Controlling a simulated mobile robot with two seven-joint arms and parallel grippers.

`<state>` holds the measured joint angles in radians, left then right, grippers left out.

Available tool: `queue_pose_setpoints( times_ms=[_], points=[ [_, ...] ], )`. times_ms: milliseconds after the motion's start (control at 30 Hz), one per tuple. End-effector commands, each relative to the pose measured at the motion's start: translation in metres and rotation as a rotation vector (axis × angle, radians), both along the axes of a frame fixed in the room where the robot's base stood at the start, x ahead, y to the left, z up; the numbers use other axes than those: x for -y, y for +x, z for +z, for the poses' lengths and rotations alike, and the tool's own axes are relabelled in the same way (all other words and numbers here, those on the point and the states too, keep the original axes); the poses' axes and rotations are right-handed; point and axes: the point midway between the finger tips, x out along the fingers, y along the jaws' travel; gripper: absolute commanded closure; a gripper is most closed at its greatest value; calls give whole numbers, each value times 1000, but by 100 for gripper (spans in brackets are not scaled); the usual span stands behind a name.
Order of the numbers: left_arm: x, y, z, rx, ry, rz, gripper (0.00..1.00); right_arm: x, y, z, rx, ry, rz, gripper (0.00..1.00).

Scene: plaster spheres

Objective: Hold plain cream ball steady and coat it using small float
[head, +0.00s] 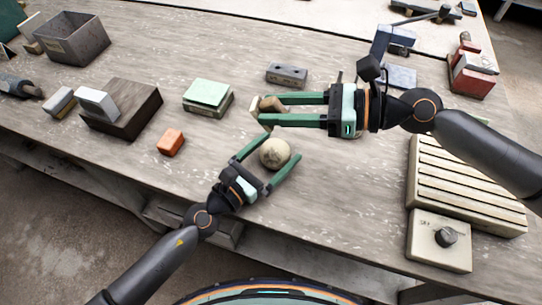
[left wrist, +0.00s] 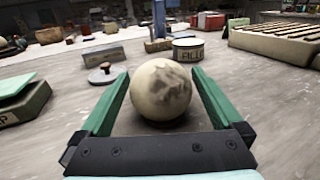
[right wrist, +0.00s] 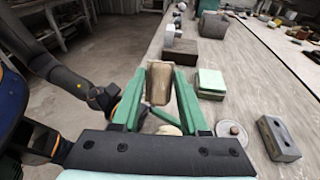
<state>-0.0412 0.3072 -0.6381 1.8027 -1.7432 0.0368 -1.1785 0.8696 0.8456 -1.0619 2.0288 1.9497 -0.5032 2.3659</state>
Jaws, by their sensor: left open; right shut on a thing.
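The plain cream ball (head: 275,153) rests on the grey bench and has grey smudges on its upper face in the left wrist view (left wrist: 162,88). My left gripper (head: 281,147) is open, with one finger on each side of the ball; a small gap shows beside it in the left wrist view. My right gripper (head: 261,109) is shut on the small float (head: 268,104), a brown block also seen at its fingertips in the right wrist view (right wrist: 159,82). The float is behind the ball in the head view. In the right wrist view the ball is mostly hidden below the fingers.
An orange block (head: 171,141) and a green-topped block (head: 207,94) lie left. A grey block with holes (head: 287,75) lies behind the right gripper. A slatted rack (head: 465,185) and a box with a knob (head: 440,240) stand right. A round knobbed lid (right wrist: 232,131) lies nearby.

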Motion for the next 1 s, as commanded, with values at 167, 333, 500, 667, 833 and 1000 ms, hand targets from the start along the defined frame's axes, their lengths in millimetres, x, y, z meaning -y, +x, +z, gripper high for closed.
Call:
queue_pose_setpoints(
  times_ms=[167, 333, 500, 667, 833, 1000],
  points=[
    [-15, -17, -1, 0, 5, -4, 0, 0, 0, 0, 0, 0, 0, 100],
    [-29, -34, 0, 2, 6, -3, 0, 0, 0, 0, 0, 0, 0, 100],
    [-45, -53, 0, 1, 4, -3, 0, 0, 0, 0, 0, 0, 0, 100],
    [-55, -64, 0, 1, 2, 0, 0, 0, 0, 0, 0, 0, 0, 100],
    [-59, -69, 0, 0, 0, -1, 0, 0, 0, 0, 0, 0, 0, 100],
    [-59, -69, 1, 1, -1, 0, 0, 0, 0, 0, 0, 0, 0, 100]
  ],
)
